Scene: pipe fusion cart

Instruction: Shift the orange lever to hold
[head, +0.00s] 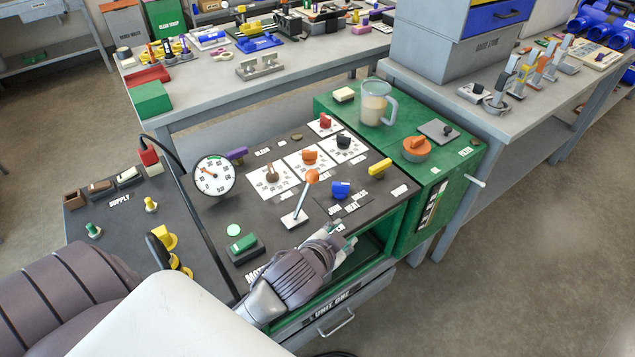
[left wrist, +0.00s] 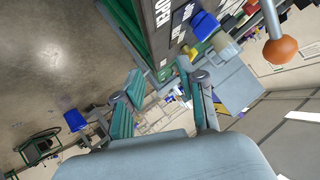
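The orange lever has an orange ball knob (head: 312,176) on a pale shaft that rises from a white base plate (head: 293,218) on the dark cart panel. The shaft leans toward the back right in the head view. The knob also shows in the left wrist view (left wrist: 280,50), at the upper right, outside the fingers. My left gripper (head: 344,239) is to the right of and in front of the lever base, near the panel's front edge, apart from the lever. In the left wrist view its fingers (left wrist: 165,98) are spread with nothing between them. My right gripper is not seen.
A blue knob (head: 340,189) stands right of the lever and a green rocker switch (head: 243,246) left of it. A round gauge (head: 214,175) and several knobs on white dial plates are behind. A green box with a clear jug (head: 375,103) is at right.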

